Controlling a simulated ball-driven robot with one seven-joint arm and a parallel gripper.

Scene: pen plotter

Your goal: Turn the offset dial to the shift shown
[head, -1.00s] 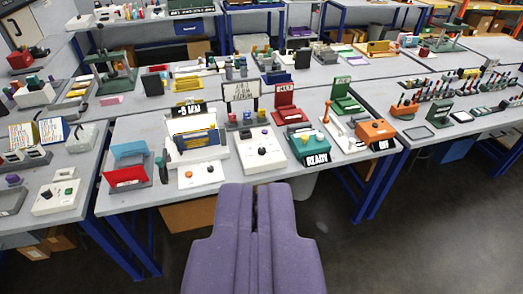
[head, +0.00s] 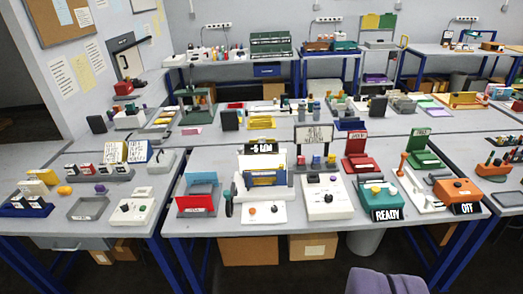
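The pen plotter (head: 283,188) stands upright on the middle table, with a cream frame and a blue panel. A black sign (head: 262,148) on top of it seems to read "-5 MM". In front of it lies a white plate (head: 251,219) with an orange knob (head: 251,211) and a dark knob (head: 274,209). To its right is a white box (head: 340,208) with dark and purple knobs. I cannot tell which knob is the offset dial, and dial marks are too small to read. My gripper's fingers do not show; a purple part of my body is at the bottom right.
A red and blue holder (head: 197,203) stands left of the plotter. Open floor lies before the table's front edge.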

